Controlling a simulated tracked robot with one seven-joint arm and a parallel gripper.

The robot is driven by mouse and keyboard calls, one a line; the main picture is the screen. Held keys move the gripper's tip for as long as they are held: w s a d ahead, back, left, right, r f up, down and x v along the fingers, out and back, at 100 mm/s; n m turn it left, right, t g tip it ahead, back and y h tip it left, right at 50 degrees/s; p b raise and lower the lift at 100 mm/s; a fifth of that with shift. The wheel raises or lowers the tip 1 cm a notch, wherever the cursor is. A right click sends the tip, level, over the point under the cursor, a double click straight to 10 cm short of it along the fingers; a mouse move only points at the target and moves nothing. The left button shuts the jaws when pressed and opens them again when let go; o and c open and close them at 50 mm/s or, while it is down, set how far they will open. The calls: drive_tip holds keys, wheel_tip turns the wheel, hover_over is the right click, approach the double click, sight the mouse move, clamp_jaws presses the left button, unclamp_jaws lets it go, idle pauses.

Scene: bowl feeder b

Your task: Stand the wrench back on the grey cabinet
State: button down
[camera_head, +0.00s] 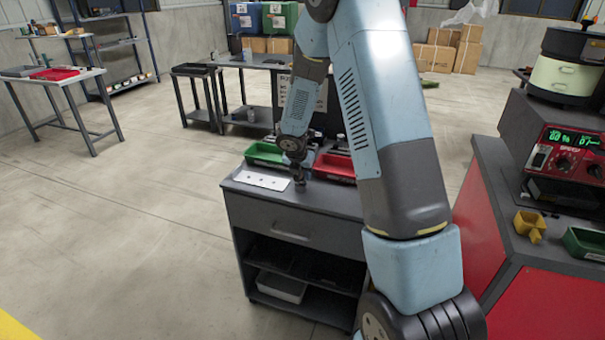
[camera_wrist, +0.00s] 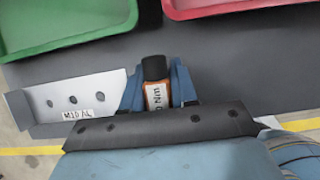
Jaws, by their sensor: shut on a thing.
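The grey cabinet (camera_head: 335,198) stands in the middle of the head view, and its dark top (camera_wrist: 105,52) fills much of the wrist view. My gripper (camera_head: 297,170) is low over the cabinet top, right of a white plate. In the wrist view my gripper (camera_wrist: 157,82) has its blue fingers shut on the wrench (camera_wrist: 156,95). The wrench shows an orange body with a white label and a black end. Its rest is hidden by the gripper mount. I cannot tell whether it touches the cabinet top.
The white plate with holes (camera_head: 262,180) lies left of my gripper. A green bin (camera_head: 265,153) and a red bin (camera_head: 334,166) stand behind. A red-sided bench (camera_head: 545,248) with a machine and a yellow scoop (camera_head: 529,225) is at right. The cabinet's front right top is clear.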

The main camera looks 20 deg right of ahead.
drive_tip(key=c, duration=0.9)
unclamp_jaws()
drive_tip(key=v, duration=1.2)
drive_tip(key=s+d+r+m, duration=0.2)
drive_tip(key=s+r+m, duration=0.5)
drive_tip(key=s+r, duration=0.1)
drive_tip(key=s+d+r+m, duration=0.2)
drive_tip(key=s+r+m, duration=0.5)
drive_tip(key=s+r, duration=0.1)
drive_tip(key=s+r+m+y, duration=0.1)
drive_tip(key=s+m, duration=0.4)
drive_tip(key=s, duration=0.1)
drive_tip(key=s+a+r+m+t+y, duration=0.1)
drive_tip(key=s+r+m, duration=0.1)
drive_tip(key=s+m, duration=0.3)
drive_tip(key=s+a+r+m+y, duration=0.1)
drive_tip(key=s+m, duration=0.3)
drive_tip(key=s, duration=0.3)
drive_tip(key=shift+s+r+m+t, duration=0.15)
drive_tip(key=shift+r+m+t, duration=0.15)
drive_tip(key=shift+m, duration=0.1)
